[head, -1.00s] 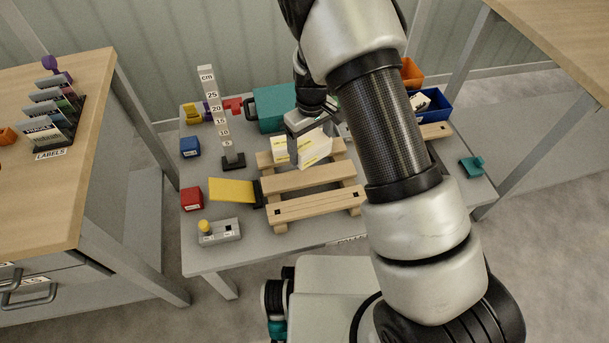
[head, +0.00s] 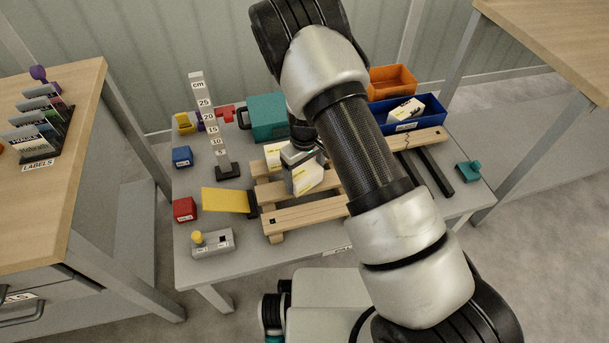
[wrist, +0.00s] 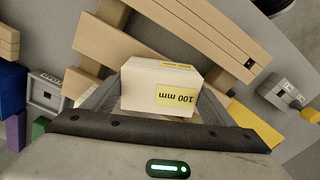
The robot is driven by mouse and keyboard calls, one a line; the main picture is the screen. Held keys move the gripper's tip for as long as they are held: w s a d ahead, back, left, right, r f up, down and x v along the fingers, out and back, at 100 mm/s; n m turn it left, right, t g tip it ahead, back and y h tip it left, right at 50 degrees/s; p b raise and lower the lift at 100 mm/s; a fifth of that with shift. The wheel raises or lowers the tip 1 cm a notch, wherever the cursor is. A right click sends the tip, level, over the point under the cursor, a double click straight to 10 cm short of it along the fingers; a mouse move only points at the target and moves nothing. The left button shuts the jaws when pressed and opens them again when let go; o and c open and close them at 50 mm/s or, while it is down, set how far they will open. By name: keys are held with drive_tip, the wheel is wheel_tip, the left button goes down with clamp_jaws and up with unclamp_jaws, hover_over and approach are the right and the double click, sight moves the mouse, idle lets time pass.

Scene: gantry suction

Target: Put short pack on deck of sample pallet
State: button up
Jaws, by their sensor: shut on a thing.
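My gripper (head: 301,160) is shut on a white pack (head: 308,178) with a yellow label. In the wrist view the pack (wrist: 163,87) sits between both fingers of my gripper (wrist: 158,100), and its label reads 100 mm. The sample pallet (head: 305,214), with light wooden deck boards, lies below the pack. It also shows in the wrist view (wrist: 200,28). I cannot tell whether the pack touches the deck. A second white pack with a yellow label (head: 275,154) rests at the pallet's far left. My arm hides the pallet's right part.
A height post (head: 212,130) and a yellow plate (head: 226,200) stand left of the pallet. A blue bin (head: 432,121) holding another white pack (head: 406,109) and an orange bin (head: 392,80) are at the back right. A teal case (head: 267,115) stands behind.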

drive_tip(key=shift+f, duration=0.15)
drive_tip(key=o, duration=1.2)
wheel_tip(320, 180, up, 13)
drive_tip(key=p, duration=0.3)
wheel_tip(320, 180, up, 13)
drive_tip(key=m+t+y, duration=0.1)
drive_tip(key=m, duration=0.1)
hover_over(305, 171)
drive_tip(key=s+d, duration=0.2)
drive_tip(key=d, duration=0.1)
drive_tip(key=s+d+r+m+t, duration=0.1)
drive_tip(key=s+d+r, duration=0.15)
drive_tip(key=r, duration=0.35)
drive_tip(key=s+d+r+m+t, duration=0.1)
drive_tip(key=s+d+r, duration=0.15)
drive_tip(key=r, duration=0.25)
drive_tip(key=s+d+r+m+t, duration=0.1)
drive_tip(key=s+d+r, duration=0.1)
drive_tip(key=s, duration=0.3)
drive_tip(key=s+d+r+m, duration=0.1)
drive_tip(key=s+d+r, duration=0.1)
drive_tip(key=s, duration=0.4)
drive_tip(key=s+d+r+m+t+h, duration=0.1)
drive_tip(key=s+d+r, duration=0.1)
drive_tip(key=s+r, duration=0.2)
drive_tip(key=shift+s+d+r+m+t, duration=0.2)
drive_tip(key=shift+s+m+t, duration=0.1)
drive_tip(key=shift+s, duration=0.45)
